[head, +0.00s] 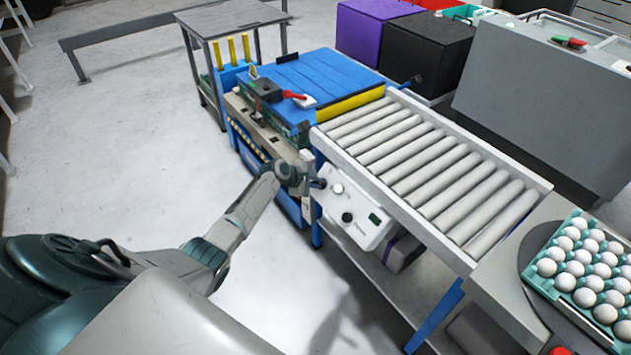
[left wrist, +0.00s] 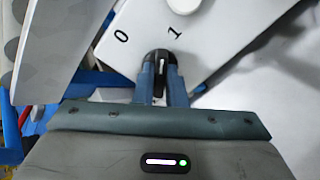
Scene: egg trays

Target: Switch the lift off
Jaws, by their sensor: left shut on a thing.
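The white control panel (head: 362,200) hangs on the front side of the roller conveyor in the head view. It carries a pale round button, a dark knob and a small dark green display. My left gripper (head: 318,184) is at the panel's left end. In the left wrist view the two fingers of my left gripper (left wrist: 161,88) are shut around a black rotary switch (left wrist: 160,57) with a white pointer line. The marks 0 and 1 are printed on the panel (left wrist: 145,25) beyond it, 0 to the left and 1 to the right. My right gripper is not in view.
The roller conveyor (head: 430,170) runs from a blue platform (head: 322,80) to a dark turntable with a tray of white eggs (head: 565,291) at the right. A red button (head: 559,351) shows at the bottom edge. The floor left of the conveyor is largely clear.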

